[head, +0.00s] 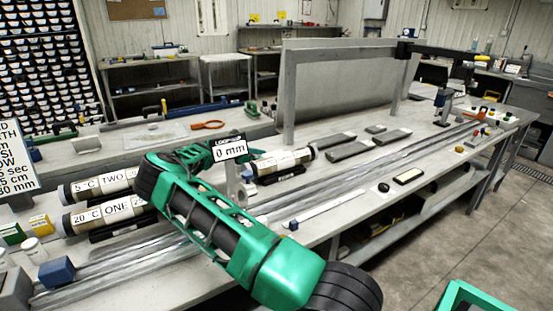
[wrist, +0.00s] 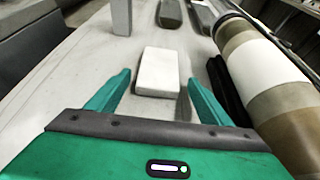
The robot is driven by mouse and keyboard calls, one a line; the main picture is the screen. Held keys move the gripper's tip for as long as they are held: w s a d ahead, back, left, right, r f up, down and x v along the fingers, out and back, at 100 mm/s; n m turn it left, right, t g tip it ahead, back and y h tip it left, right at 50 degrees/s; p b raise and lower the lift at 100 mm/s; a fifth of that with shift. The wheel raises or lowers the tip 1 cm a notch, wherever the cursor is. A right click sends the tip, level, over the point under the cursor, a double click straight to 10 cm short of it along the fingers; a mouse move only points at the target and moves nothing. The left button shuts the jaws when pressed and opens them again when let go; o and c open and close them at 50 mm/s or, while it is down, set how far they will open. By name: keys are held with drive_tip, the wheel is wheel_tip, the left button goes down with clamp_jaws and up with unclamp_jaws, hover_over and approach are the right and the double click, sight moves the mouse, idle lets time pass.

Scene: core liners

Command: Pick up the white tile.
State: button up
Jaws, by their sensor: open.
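A small white block, the white tile (wrist: 158,70), lies on the pale bench top in the wrist view. My gripper (wrist: 158,76) is open, with one green finger on each side of the tile in that view. A gap shows between the tile and each finger, so they look apart. How high the fingers are above the bench I cannot tell. In the head view my green gripper (head: 205,153) is over the bench behind the "0 mm" sign (head: 230,148). I cannot make out this tile there; my arm and the sign may hide it.
A labelled core tube (wrist: 265,75) lies close to the right of my gripper; labelled tubes (head: 100,185) also lie at left in the head view. A grey post (wrist: 121,18) stands beyond the tile. Grey blocks (head: 350,150) and long clear liners (head: 390,158) lie farther right.

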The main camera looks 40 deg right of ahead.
drive_tip(key=c, duration=1.3)
drive_tip(key=shift+r, duration=0.1)
